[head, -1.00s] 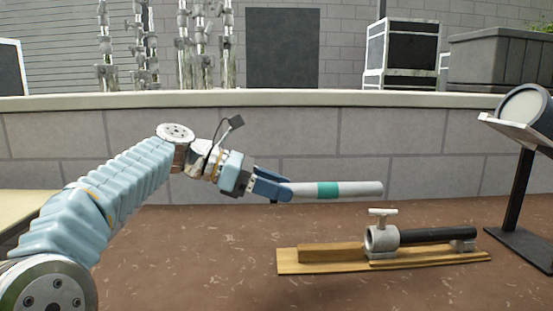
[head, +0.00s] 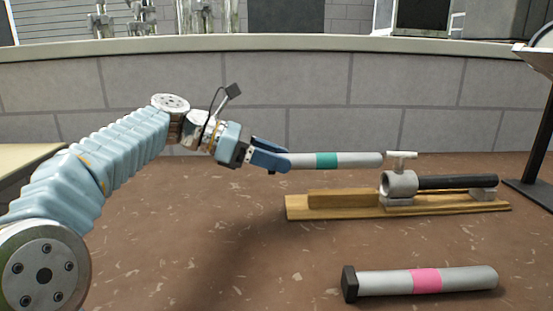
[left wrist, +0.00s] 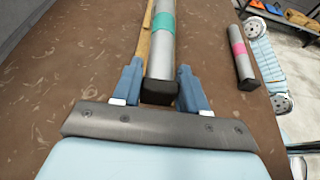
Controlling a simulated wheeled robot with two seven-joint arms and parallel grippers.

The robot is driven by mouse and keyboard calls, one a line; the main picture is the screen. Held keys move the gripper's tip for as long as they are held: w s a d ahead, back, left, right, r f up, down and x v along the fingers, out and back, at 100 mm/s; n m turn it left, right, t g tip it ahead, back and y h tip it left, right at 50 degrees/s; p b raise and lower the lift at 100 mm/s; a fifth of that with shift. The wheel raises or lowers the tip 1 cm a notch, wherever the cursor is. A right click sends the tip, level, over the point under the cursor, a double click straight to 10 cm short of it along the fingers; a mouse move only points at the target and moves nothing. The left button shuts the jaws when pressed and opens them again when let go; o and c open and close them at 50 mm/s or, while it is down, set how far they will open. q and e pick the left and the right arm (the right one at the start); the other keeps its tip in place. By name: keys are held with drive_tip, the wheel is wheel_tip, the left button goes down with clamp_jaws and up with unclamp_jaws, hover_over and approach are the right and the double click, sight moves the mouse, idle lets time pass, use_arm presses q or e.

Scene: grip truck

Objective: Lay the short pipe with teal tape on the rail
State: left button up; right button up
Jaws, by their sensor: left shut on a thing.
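The short grey pipe with teal tape (head: 355,160) is held roughly level in the head view. My left gripper (head: 281,160) is shut on its left end. In the left wrist view, the gripper's fingers (left wrist: 158,88) flank the pipe's black end cap, and the pipe (left wrist: 160,50) points away. The wooden rail (head: 345,199) lies on a plank on the brown surface, with a grey clamp ring (head: 398,184) and a black tube (head: 455,182) to its right. The pipe appears above and behind the rail, apart from it; its right tip shows beside the clamp's T-handle (head: 401,155).
A grey pipe with pink tape (head: 458,281) and a black cap lies in front of the rail. A black stand (head: 535,140) rises at the right. A block wall (head: 240,85) runs along the back. The surface left of the rail is clear.

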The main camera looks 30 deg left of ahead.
sight(275, 174)
use_arm(q)
drive_tip(key=shift+f+b, duration=0.35)
drive_tip(key=shift+f, duration=0.2)
drive_tip(key=shift+r+p, duration=0.25)
drive_tip(key=shift+p, duration=0.05)
use_arm(e)
drive_tip(key=shift+w+d+f, duration=0.15)
drive_tip(key=shift+f, duration=0.25)
use_arm(q)
drive_tip(key=shift+f, duration=0.15)
use_arm(e)
drive_tip(key=shift+f, duration=0.15)
use_arm(q)
drive_tip(key=shift+f+b, duration=0.9)
drive_tip(key=shift+f, duration=0.35)
use_arm(e)
drive_tip(key=shift+f, duration=0.75)
use_arm(q)
drive_tip(key=shift+f, duration=0.15)
drive_tip(key=shift+f, duration=0.45)
use_arm(e)
drive_tip(key=shift+f, duration=0.15)
use_arm(q)
drive_tip(key=shift+f, duration=0.55)
